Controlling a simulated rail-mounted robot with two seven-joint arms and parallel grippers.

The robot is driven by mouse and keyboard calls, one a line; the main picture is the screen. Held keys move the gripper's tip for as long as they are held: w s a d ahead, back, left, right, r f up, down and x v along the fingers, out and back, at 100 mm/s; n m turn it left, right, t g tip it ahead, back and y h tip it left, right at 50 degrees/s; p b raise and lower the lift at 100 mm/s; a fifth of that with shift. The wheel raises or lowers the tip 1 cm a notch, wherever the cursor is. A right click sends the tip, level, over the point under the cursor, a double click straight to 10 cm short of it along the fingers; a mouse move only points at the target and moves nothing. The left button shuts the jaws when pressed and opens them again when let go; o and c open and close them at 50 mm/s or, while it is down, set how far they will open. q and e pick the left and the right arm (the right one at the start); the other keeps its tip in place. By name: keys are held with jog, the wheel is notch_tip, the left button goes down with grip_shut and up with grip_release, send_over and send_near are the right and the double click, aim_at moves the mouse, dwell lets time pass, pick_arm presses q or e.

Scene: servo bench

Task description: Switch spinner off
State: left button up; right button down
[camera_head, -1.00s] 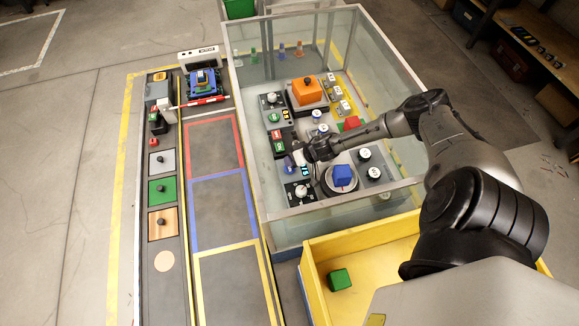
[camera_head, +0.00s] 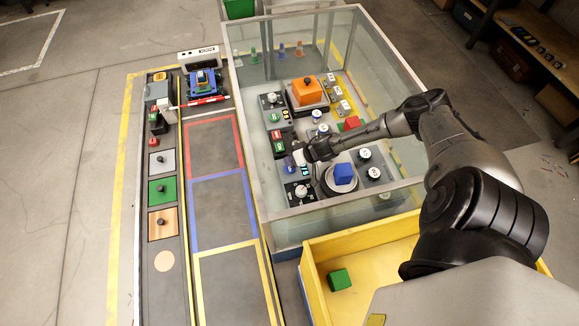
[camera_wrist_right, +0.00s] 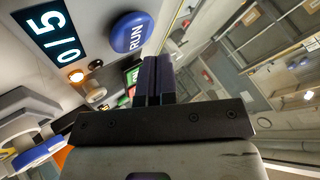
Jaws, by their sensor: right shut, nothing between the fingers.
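The spinner, a round pale turntable (camera_head: 340,187) carrying a blue cube (camera_head: 344,174), sits near the front of the glass-walled bench. My right gripper (camera_head: 289,164) is just left of it, low over the panel. In the right wrist view its dark fingers (camera_wrist_right: 158,78) are together with nothing between them. A round blue button marked RUN (camera_wrist_right: 131,33) is close beside the fingertips, apparently not touched. Next to it is a display reading 0/5 (camera_wrist_right: 51,36) and a small glowing orange lamp (camera_wrist_right: 77,76). My left gripper is out of view.
Glass walls (camera_head: 395,85) surround the panel. An orange block (camera_head: 308,90), knobs and several buttons crowd around my arm. A yellow bin (camera_head: 405,233) with a green cube (camera_head: 340,279) stands in front. A lane with coloured frames (camera_head: 222,212) runs along the left, outside the glass.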

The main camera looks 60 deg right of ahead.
jog(key=shift+f, duration=0.45)
dwell(0.3)
jog(key=shift+f, duration=0.2)
dwell(0.4)
jog(key=shift+f, duration=0.35)
jog(key=shift+r, duration=0.15)
dwell(0.4)
jog(key=shift+r+p, duration=0.85)
jog(key=shift+p, duration=0.25)
